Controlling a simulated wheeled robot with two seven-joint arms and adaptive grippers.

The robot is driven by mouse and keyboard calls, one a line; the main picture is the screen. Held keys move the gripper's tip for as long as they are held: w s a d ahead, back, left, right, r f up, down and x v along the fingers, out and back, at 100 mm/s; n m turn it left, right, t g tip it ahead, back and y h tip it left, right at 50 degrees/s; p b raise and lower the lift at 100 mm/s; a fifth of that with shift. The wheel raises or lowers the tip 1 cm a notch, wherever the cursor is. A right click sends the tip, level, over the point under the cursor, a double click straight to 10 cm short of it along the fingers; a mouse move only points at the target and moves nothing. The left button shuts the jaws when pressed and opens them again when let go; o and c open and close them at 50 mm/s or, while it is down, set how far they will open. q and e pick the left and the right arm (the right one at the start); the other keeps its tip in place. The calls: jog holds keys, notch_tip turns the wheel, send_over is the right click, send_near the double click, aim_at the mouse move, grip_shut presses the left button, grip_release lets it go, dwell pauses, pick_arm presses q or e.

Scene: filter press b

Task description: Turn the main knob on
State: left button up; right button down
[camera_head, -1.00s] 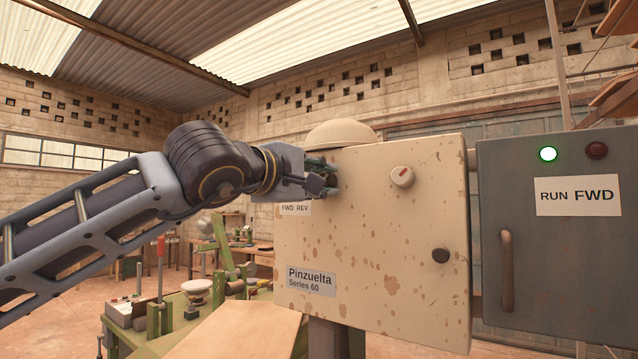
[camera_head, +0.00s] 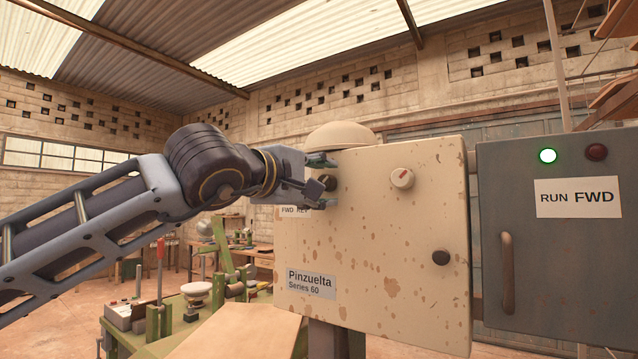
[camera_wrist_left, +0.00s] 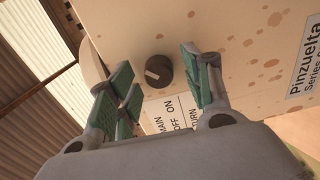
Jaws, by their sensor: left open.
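The main knob (camera_wrist_left: 158,72) is a dark round knob with a pale mark, on the cream Pinzuelta box (camera_head: 375,285). A white label (camera_wrist_left: 168,112) reading MAIN, OFF, ON and TURN is beside it in the wrist view, partly hidden by my gripper. My left gripper (camera_head: 334,180) is open at the upper left of the box face. In the wrist view its green-padded fingers (camera_wrist_left: 158,65) stand on either side of the knob, with gaps between them and it. In the head view the knob (camera_head: 329,183) shows partly between the fingers. My right gripper is not in view.
A green bench (camera_head: 190,305) is lower left.

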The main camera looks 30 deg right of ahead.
pick_arm(q)
jog(key=v, duration=1.2)
dwell(0.5)
dwell(0.6)
